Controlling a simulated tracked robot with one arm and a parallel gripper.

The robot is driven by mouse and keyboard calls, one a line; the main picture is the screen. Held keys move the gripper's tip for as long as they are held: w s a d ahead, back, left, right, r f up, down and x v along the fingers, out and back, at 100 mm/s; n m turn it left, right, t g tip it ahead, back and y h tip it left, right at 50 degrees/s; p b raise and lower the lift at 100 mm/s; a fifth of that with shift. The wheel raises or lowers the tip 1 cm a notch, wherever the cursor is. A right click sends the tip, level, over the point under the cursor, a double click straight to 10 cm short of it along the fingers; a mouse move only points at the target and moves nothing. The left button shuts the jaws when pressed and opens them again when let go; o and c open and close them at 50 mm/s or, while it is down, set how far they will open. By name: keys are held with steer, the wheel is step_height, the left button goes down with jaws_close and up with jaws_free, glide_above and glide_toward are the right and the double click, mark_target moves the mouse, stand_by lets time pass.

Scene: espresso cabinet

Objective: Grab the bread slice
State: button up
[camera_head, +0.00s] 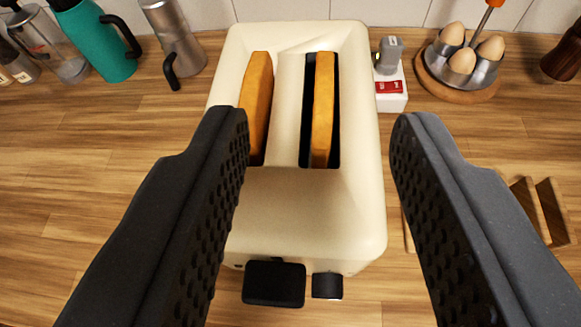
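Two bread slices stand upright in the slots of a cream toaster (300,205). The left bread slice (257,92) sits in the left slot and the right bread slice (323,108) in the right slot; their tops show and their lower parts are hidden in the toaster. My gripper (318,125) is open and empty, with its black fingers spread wide on either side of the toaster in the picture. The left finger's tip overlaps the near end of the left slice in view. I cannot tell whether it touches anything.
A teal jug (100,42) and a moka pot (175,40) stand at the back left. A small white box (391,88) and an egg holder (458,75) with several eggs stand at the back right. A wooden rack (540,210) is partly behind my right finger. The left counter (80,185) is clear.

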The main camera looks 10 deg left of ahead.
glide_toward(325, 83)
steer(key=x, duration=0.2)
steer(key=shift+w+a+p, duration=0.15)
steer(key=shift+w+p, duration=0.2)
steer(key=shift+p, duration=0.05)
steer(key=shift+p+x, duration=0.5)
steer(key=shift+x, duration=2.8)
steer(key=shift+f, duration=0.1)
steer(key=shift+c, duration=0.3)
jaws_close()
